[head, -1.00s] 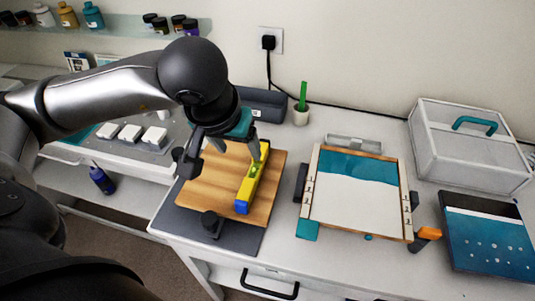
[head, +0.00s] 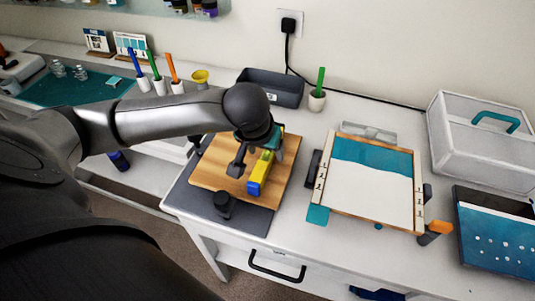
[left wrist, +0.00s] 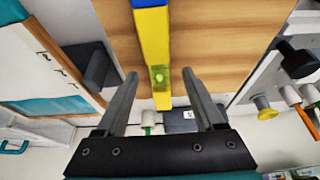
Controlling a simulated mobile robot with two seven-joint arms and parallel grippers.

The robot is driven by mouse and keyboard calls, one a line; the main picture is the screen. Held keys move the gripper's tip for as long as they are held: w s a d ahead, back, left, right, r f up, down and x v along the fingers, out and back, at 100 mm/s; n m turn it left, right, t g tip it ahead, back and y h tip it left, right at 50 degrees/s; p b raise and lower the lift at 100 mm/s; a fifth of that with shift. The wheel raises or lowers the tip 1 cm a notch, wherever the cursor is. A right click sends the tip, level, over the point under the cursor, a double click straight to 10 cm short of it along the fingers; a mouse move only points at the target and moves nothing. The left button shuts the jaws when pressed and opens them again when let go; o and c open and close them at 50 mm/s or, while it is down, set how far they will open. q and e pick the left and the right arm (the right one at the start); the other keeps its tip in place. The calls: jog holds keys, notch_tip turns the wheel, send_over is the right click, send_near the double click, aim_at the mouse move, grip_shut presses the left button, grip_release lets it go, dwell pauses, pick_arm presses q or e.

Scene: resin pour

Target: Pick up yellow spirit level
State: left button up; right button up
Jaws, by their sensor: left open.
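The yellow spirit level (head: 256,186) with blue ends lies on a wooden board (head: 212,170). In the left wrist view the level (left wrist: 155,45) runs down the middle of the picture, with its green vial near the fingertips. My left gripper (head: 258,151) is over the far part of the level and hides some of it. In the left wrist view the gripper (left wrist: 160,82) is open, its fingers apart on either side of the level's line and not closed on it. Whether the fingertips are at the level's height is unclear. My right gripper is not in view.
The board rests on a dark mat (head: 245,219) with a black knob (head: 222,204). A framed resin panel (head: 365,190) lies to the right. A grey bin (head: 272,91) and a white cup with a green pen (head: 317,100) stand behind. A clear case (head: 480,150) is far right.

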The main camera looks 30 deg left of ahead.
pick_arm(q)
jog(key=shift+x, duration=1.25)
jog(key=shift+c, duration=0.2)
grip_shut()
